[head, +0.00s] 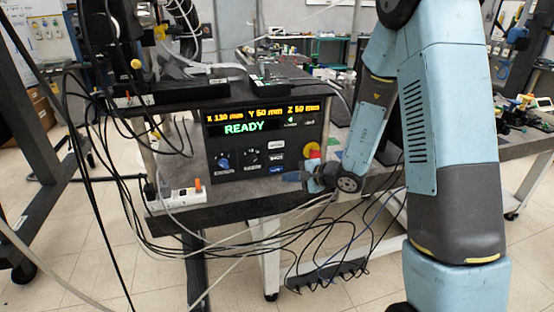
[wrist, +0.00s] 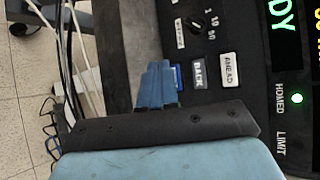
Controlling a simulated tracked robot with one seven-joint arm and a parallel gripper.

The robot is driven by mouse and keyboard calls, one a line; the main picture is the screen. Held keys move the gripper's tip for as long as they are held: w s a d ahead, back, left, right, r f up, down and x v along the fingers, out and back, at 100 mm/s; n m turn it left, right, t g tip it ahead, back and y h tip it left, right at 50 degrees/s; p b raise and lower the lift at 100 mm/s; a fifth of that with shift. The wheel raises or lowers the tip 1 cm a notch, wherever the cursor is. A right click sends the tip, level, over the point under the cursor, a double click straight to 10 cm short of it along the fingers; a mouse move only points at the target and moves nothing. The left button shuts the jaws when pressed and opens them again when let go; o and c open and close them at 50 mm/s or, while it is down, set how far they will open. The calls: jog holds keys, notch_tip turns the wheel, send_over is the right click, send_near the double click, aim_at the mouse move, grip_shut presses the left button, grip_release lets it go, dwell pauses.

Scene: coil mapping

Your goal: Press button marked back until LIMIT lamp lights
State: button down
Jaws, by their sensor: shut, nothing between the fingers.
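The control box (head: 265,185) stands on a bench, its display (head: 245,128) reading READY. In the wrist view the grey button marked BACK (wrist: 200,75) sits between the white AHEAD button (wrist: 230,70) and a blue button (wrist: 178,77). The HOMED lamp (wrist: 297,98) is green; the LIMIT label (wrist: 280,143) shows no lit lamp beside it. My gripper (wrist: 157,68) is shut and empty, its blue fingertips left of the blue button in the wrist view. In the head view my gripper (head: 288,176) is low at the panel's right side. Whether it touches the panel I cannot tell.
A red emergency knob (head: 312,150) sits just above my gripper in the head view. Two dials, one blue (head: 222,160) and one black (head: 250,157), are left of the buttons. Black cables (head: 120,190) hang at left and below the bench.

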jog(key=shift+w+f, duration=0.1)
dwell(0.3)
send_near(271, 161)
jog(key=a+f, duration=0.2)
jog(key=a, duration=0.1)
jog(key=shift+f, duration=0.35)
jog(key=shift+w+a, duration=0.3)
jog(key=shift+w, duration=0.5)
jog(key=shift+w+a+r, duration=0.15)
jog(key=shift+w+a, duration=0.1)
jog(key=shift+w, duration=0.45)
dwell(2.1)
jog(key=shift+s, duration=0.1)
jog(key=shift+s+d, duration=0.25)
jog(key=shift+s, duration=0.4)
jog(key=shift+s+d, duration=0.25)
jog(key=shift+s, duration=0.55)
jog(key=shift+s+d, duration=0.2)
jog(key=shift+s, duration=0.65)
jog(key=shift+s+d, duration=0.25)
jog(key=shift+s, duration=0.55)
